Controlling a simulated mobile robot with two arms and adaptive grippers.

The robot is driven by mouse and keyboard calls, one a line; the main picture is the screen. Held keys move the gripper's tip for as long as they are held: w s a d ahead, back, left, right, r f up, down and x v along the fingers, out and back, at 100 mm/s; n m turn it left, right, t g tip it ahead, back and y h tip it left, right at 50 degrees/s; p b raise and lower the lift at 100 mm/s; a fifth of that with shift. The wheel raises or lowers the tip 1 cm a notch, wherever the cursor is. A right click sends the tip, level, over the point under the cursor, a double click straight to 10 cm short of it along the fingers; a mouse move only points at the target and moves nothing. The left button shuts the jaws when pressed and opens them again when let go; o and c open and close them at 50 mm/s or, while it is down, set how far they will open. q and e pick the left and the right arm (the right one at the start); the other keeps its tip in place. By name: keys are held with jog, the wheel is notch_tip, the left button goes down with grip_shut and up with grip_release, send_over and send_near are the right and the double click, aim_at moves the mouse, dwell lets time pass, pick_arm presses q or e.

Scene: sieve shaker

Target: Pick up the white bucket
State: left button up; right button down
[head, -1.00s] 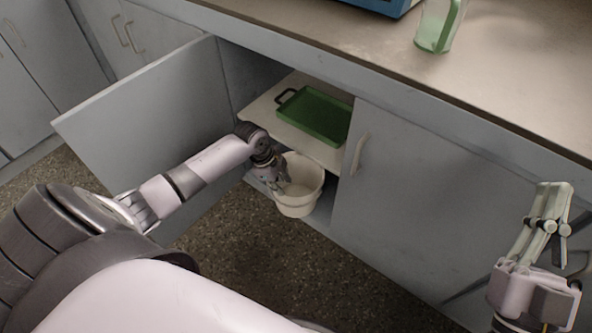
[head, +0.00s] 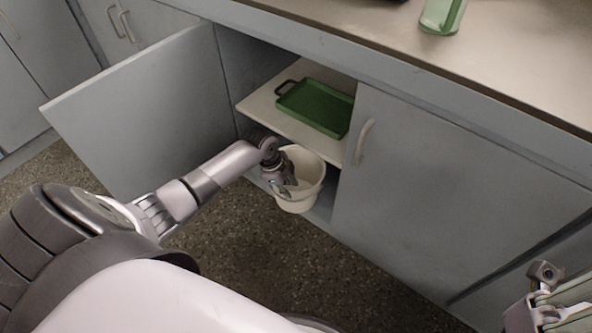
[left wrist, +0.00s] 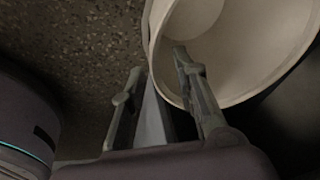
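The white bucket (head: 299,203) stands upright on the cabinet's lower level, at the front of the open compartment. My left gripper (head: 286,188) is at its left side, reaching over the rim. The bucket also fills the upper right of the left wrist view (left wrist: 262,62). There my left gripper (left wrist: 158,72) is open, with one finger outside the bucket and the other over its inside. The rim lies between the fingers, and I see no clear grip on it. My right gripper (head: 550,290) is at the lower right, partly cut off by the picture edge.
A green tray (head: 318,108) lies on the shelf (head: 262,112) above the bucket. The left cabinet door (head: 150,115) stands open, and the right door (head: 440,185) is shut. A green-tinted container (head: 440,16) stands on the countertop (head: 350,22).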

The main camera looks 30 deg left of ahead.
aim_at(291, 191)
pick_arm(q)
jog(key=b+x, duration=0.1)
jog(key=x, duration=0.2)
jog(key=shift+w+d+f, duration=0.1)
jog(key=shift+f, duration=0.1)
jog(key=shift+c, duration=0.2)
grip_shut()
jog(key=shift+r, duration=0.15)
dwell(0.5)
